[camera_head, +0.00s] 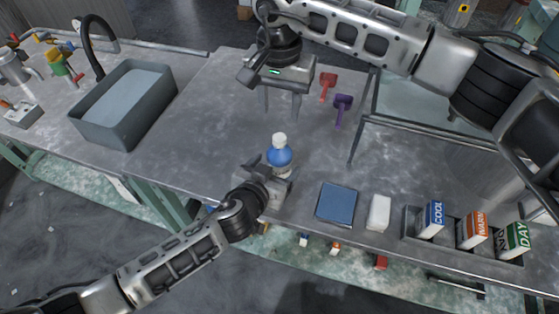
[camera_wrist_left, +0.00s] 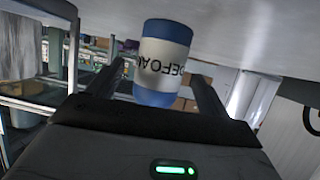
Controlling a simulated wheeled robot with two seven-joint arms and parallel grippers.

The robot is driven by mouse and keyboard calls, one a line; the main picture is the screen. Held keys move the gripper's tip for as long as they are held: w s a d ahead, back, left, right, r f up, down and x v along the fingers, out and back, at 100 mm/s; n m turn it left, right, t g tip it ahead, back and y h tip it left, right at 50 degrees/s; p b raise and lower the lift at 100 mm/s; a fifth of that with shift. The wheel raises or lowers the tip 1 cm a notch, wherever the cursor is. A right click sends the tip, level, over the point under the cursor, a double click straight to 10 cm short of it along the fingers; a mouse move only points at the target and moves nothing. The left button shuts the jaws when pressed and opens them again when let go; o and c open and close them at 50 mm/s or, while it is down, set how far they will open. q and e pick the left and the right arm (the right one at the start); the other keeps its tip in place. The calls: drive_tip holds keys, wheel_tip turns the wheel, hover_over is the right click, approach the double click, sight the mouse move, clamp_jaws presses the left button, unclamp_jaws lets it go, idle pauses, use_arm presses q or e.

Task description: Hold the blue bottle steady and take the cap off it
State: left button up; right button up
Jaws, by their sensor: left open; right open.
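The blue bottle (camera_head: 279,157) with a white cap (camera_head: 279,140) stands upright on the grey table. Its label reads "DEFOA..." in the left wrist view (camera_wrist_left: 164,62), where the cap is out of sight. My left gripper (camera_head: 270,172) is low at the table's front edge, with its fingers open on either side of the bottle. In the left wrist view a gap shows between the bottle and the right finger. My right gripper (camera_head: 282,100) is open and empty above the table, behind the bottle.
A red tool (camera_head: 327,86) and a purple tool (camera_head: 342,109) lie behind the bottle. A blue pad (camera_head: 337,204), a white block (camera_head: 378,212) and a tray (camera_head: 408,221) of labelled boxes are at right. A grey basin (camera_head: 77,122) is at left. The table left of the bottle is clear.

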sight(279, 162)
use_arm(q)
drive_tip(key=shift+x, duration=1.65)
